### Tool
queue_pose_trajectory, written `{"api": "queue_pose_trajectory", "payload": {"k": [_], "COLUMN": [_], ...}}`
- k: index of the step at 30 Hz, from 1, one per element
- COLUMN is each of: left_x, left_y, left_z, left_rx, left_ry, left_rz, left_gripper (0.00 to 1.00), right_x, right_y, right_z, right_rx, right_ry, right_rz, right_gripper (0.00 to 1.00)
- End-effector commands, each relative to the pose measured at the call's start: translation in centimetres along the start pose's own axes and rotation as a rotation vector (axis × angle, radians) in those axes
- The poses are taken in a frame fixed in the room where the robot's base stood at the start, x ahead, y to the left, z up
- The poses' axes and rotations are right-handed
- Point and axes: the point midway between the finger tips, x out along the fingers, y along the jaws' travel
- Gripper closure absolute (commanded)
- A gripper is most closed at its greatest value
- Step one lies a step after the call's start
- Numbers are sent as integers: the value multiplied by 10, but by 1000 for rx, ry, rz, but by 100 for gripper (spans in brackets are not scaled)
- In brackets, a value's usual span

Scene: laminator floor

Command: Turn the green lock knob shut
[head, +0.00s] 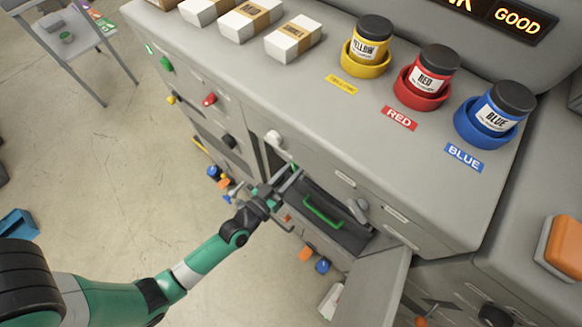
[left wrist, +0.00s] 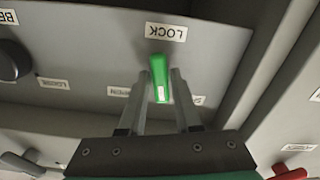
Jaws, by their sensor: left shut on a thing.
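The green lock knob (left wrist: 160,72) sits on a grey panel below the LOCK label (left wrist: 166,31) in the left wrist view. Its long side runs roughly up and down in that picture. My left gripper (left wrist: 162,82) has one finger on each side of the knob and is shut on it. In the head view my left gripper (head: 290,180) is at the cabinet front, beside an open compartment, and largely hides the knob there. Small labels flank the knob, one at its left (left wrist: 118,91) and one at its right, partly covered by a finger. My right gripper is out of view.
An open compartment with a dark tray and green handle (head: 322,212) is right of the gripper. Its door (head: 372,290) hangs open. A white knob (head: 273,138) is just above. A red knob (left wrist: 290,174) is nearby. Yellow, red and blue jars (head: 495,108) stand on top.

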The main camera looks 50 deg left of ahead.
Motion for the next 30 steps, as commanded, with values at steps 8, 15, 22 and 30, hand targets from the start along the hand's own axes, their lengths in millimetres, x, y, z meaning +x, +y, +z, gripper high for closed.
{"api": "queue_pose_trajectory", "payload": {"k": [8, 15, 22, 30], "left_x": [0, 0, 0, 0], "left_y": [1, 2, 2, 2], "left_z": [1, 1, 0, 0], "left_rx": [-255, -431, -537, -580], "left_ry": [-2, -2, -2, -2], "left_rz": [0, 0, 0, -1], "left_gripper": [100, 100, 100, 100], "right_x": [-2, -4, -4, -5], "right_y": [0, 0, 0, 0], "right_z": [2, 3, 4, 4], "right_rx": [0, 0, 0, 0], "right_ry": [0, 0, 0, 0], "right_rz": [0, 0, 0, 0], "right_gripper": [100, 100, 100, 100]}}
